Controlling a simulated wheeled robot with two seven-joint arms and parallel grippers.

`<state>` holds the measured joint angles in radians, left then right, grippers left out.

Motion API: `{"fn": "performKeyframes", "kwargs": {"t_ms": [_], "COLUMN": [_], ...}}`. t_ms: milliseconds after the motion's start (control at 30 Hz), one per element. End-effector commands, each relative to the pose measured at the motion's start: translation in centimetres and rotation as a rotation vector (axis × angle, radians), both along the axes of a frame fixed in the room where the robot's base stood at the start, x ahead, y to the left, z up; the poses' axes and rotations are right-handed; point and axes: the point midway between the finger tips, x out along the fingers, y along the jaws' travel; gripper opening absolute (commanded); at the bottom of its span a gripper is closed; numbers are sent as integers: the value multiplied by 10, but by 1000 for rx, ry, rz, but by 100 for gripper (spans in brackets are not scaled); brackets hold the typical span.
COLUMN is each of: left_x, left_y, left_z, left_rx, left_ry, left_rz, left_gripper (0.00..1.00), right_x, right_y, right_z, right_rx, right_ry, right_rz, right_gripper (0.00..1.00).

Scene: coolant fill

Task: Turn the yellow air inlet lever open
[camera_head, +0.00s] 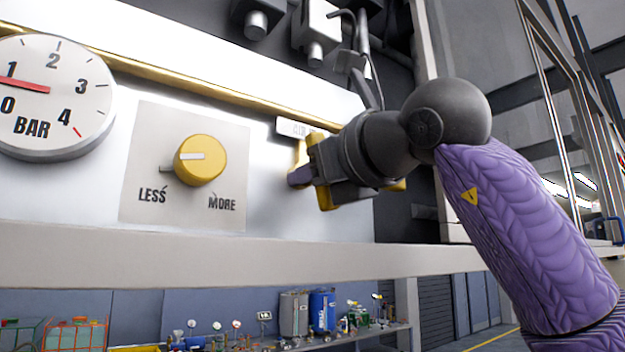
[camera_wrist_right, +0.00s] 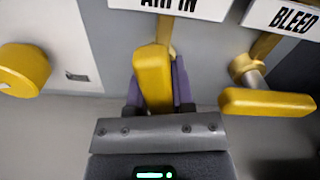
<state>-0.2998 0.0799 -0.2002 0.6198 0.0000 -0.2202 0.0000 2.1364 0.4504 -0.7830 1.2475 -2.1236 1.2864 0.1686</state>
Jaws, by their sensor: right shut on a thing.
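The yellow air inlet lever (camera_wrist_right: 153,77) sits below the "AIR IN" label in the right wrist view, its handle pointing toward the camera. My right gripper (camera_wrist_right: 158,95) has its purple fingers on both sides of the lever and is shut on it. In the head view my right gripper (camera_head: 300,176) is at the panel, under the partly hidden air label (camera_head: 297,128), and covers most of the lever. My left gripper is not in view.
A yellow bleed lever (camera_wrist_right: 268,102) lies sideways to the right of my gripper. To the left are a yellow LESS/MORE knob (camera_head: 200,160) and a round BAR gauge (camera_head: 50,98). A pale ledge (camera_head: 180,262) runs below the panel.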

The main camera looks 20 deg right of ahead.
Motion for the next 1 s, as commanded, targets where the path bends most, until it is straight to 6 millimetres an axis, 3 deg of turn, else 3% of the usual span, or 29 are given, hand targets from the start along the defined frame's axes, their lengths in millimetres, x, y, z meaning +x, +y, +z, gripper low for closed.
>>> {"fn": "performKeyframes", "kwargs": {"t_ms": [433,1000], "left_x": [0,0], "left_y": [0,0], "left_z": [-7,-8], "left_rx": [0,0], "left_ry": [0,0], "left_rz": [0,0], "left_gripper": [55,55], "right_x": [1,1], "right_y": [1,1], "right_z": [-3,-2], "right_rx": [211,250], "right_ry": [85,99], "right_rz": [-1,-1], "right_gripper": [0,0]}}
